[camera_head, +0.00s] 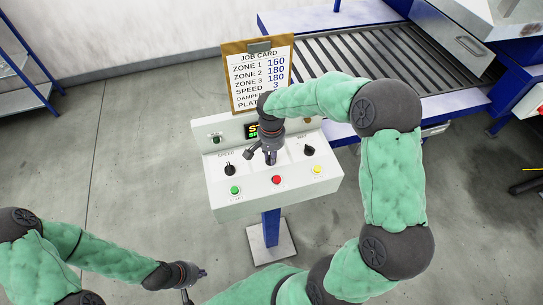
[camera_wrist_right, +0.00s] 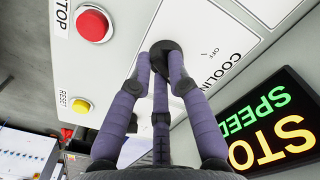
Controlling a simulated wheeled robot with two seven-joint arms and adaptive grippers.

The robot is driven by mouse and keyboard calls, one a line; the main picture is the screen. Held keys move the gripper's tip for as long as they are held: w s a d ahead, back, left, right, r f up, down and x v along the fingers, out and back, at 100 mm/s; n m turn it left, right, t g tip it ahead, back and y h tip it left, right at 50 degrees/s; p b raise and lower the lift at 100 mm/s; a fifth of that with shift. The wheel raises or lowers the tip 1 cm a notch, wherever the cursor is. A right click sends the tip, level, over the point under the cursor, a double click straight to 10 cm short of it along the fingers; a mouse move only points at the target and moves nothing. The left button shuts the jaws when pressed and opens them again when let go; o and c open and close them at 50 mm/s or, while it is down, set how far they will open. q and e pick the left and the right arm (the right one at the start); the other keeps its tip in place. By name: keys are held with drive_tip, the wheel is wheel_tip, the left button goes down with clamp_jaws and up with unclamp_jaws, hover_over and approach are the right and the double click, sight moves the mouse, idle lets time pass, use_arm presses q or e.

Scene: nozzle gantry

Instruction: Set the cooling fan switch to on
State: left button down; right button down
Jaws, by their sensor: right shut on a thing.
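The cooling switch is a dark round knob (camera_wrist_right: 167,47) on the white panel, with COOLING and OFF printed beside it in the right wrist view. My right gripper (camera_wrist_right: 162,68) is shut on this knob, its purple-grey fingers covering part of it. In the head view my right gripper (camera_head: 268,158) reaches down to the middle of the control box (camera_head: 218,178) and hides the knob there. Which way the knob points cannot be told. My left gripper (camera_head: 194,281) is open and empty, low in front of the box and away from it.
Dark knobs stand left (camera_head: 229,169) and right (camera_head: 309,150) of my right gripper. A green button (camera_head: 235,190), red stop button (camera_head: 277,180) and yellow reset button (camera_head: 317,169) line the front. A job card (camera_head: 240,98) stands behind, near a roller conveyor (camera_head: 345,52).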

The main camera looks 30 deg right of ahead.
idle(0.3)
drive_tip(key=c, duration=1.2)
unclamp_jaws()
drive_tip(key=shift+r, duration=0.1)
wheel_tip(320, 180, up, 12)
drive_tip(key=shift+f, duration=0.1)
